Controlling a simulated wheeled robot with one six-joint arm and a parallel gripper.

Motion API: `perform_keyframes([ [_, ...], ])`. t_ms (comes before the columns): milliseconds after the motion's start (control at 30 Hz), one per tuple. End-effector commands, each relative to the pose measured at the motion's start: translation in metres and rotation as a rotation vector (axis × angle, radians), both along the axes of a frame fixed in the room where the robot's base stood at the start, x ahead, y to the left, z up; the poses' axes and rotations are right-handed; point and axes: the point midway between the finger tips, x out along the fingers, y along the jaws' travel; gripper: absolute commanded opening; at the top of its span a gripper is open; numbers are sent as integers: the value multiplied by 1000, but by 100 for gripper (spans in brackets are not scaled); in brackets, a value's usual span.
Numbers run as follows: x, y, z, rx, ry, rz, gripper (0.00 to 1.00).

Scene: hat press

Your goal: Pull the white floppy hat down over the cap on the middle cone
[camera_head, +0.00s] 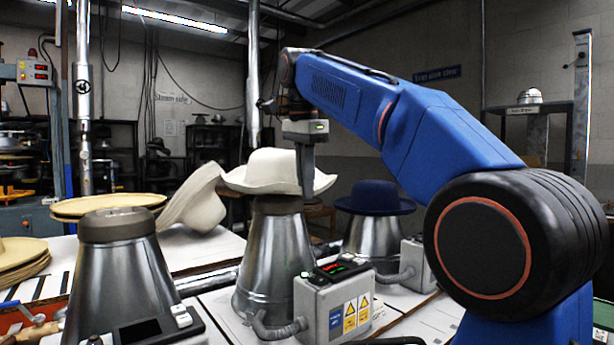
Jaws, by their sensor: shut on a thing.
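The white floppy hat (272,168) sits over the top of the middle cone (272,260), crown up, with a wavy brim. A narrow grey band of the cap (275,206) shows below the brim; the rest of the cap is hidden by the hat. My gripper (308,188) points down at the right side of the hat and is shut on its brim there. The fingers are seen edge-on, so the exact grip is hard to make out.
The left cone (122,285) wears a bare grey-brown cap (117,225). A dark blue hat (375,197) is on the right cone (373,238). Another pale, floppy hat (196,200) leans behind, left of the middle cone. A grey control box (335,305) stands in front of it.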

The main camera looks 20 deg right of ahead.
Motion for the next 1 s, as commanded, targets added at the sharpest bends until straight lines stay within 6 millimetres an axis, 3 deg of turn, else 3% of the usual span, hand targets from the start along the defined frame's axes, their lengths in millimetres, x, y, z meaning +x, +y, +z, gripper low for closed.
perform_keyframes([
  [1000, 0, 0, -81, 0, 1, 0, 0],
])
